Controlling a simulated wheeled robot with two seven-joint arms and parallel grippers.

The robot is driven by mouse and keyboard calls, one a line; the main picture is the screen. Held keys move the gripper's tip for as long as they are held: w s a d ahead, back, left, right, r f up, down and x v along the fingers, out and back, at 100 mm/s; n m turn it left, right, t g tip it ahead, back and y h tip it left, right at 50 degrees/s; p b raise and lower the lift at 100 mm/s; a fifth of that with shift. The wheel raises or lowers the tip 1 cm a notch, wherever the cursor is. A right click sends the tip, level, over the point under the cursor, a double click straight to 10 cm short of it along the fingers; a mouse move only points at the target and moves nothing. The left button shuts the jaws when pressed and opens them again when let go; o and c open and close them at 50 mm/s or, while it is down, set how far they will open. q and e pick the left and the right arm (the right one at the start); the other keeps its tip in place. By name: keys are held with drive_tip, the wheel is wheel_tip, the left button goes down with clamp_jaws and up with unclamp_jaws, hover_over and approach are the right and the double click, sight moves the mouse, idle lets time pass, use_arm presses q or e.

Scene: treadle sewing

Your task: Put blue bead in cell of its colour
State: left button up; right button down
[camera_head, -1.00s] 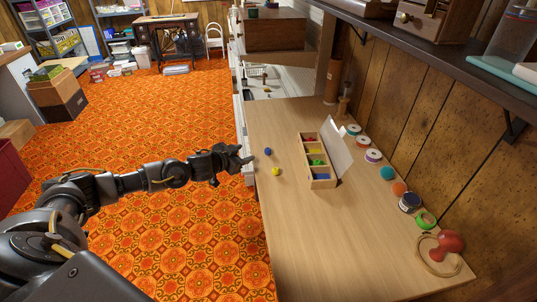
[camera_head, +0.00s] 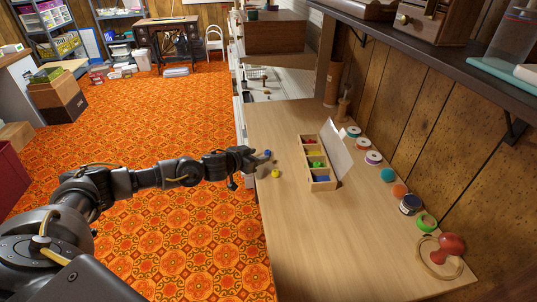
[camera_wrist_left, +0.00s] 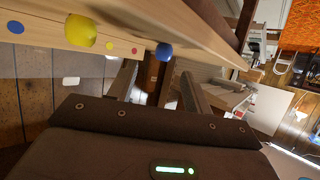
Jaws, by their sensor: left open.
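The blue bead (camera_head: 267,153) lies on the wooden table near its left edge. My left gripper (camera_head: 258,158) is open and right beside it, with the fingertips reaching toward the bead. In the left wrist view the blue bead (camera_wrist_left: 164,51) shows just beyond the open fingers, near the gap between them; I cannot tell whether they touch it. A yellow bead (camera_head: 276,174) lies nearer on the table and also shows in the left wrist view (camera_wrist_left: 81,32). The wooden sorting box (camera_head: 322,186) stands to the right with red, yellow, green and blue cells; the blue cell (camera_head: 321,178) is nearest. My right gripper is not in view.
The box's pale lid (camera_head: 340,150) stands open on its right side. Several spools and a ribbon roll (camera_head: 427,222) line the wall, with a red pincushion (camera_head: 452,243) at the near end. The table (camera_head: 310,250) is clear in front of the box.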

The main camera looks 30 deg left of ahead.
sight(265, 154)
use_arm(q)
drive_tip(key=shift+a+f+x, duration=0.1)
drive_tip(key=shift+f+x, duration=0.05)
drive_tip(key=shift+x, duration=1.15)
drive_tip(key=shift+a+f+x, duration=0.1)
drive_tip(key=shift+a+x, duration=0.05)
drive_tip(key=shift+x, duration=1.2)
drive_tip(key=shift+s, duration=0.1)
clamp_jaws()
